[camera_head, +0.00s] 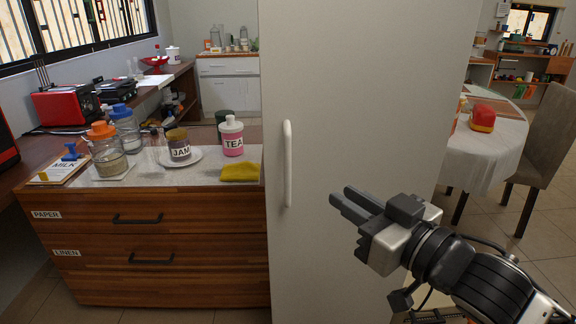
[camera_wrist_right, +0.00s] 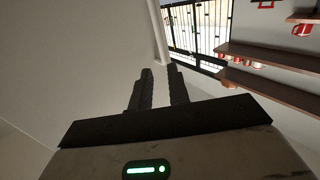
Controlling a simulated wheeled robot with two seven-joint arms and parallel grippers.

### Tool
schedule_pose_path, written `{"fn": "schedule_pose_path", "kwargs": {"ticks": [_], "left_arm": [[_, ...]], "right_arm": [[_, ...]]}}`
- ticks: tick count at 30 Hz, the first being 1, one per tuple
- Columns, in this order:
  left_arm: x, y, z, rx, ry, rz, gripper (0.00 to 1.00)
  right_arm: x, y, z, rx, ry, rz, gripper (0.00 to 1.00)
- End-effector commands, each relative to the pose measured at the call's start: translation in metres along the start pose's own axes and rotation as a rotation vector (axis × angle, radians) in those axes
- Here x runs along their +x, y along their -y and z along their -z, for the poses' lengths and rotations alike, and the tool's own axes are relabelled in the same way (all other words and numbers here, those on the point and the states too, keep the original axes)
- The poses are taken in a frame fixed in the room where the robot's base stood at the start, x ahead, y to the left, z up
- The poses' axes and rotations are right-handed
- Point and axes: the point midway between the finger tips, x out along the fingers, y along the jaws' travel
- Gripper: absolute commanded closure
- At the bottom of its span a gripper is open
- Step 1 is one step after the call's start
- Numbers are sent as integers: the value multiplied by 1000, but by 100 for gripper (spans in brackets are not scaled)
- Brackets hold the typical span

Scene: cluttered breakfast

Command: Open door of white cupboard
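The white cupboard (camera_head: 370,90) is a tall, plain pale panel in the middle of the head view. Its door looks shut. A white vertical bar handle (camera_head: 288,163) stands out near the door's left edge. My right gripper (camera_head: 341,196) is in front of the door, to the right of the handle's lower end and apart from it, fingers pointing left. In the right wrist view its two dark fingers (camera_wrist_right: 160,76) have a narrow gap with nothing between them. My left gripper is not in view.
At the right stand a round table (camera_head: 490,155) and a chair (camera_head: 545,130). Floor shows between cupboard and chair.

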Motion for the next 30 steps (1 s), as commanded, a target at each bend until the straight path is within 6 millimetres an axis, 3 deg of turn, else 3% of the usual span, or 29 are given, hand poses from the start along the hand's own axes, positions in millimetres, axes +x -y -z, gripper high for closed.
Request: {"fn": "schedule_pose_path", "kwargs": {"ticks": [5, 21, 30], "left_arm": [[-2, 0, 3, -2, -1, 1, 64], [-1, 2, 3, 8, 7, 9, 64], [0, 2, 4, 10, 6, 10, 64]], "right_arm": [[18, 0, 4, 2, -5, 1, 82], [130, 0, 3, -1, -3, 1, 82], [157, 0, 2, -2, -2, 1, 82]]}}
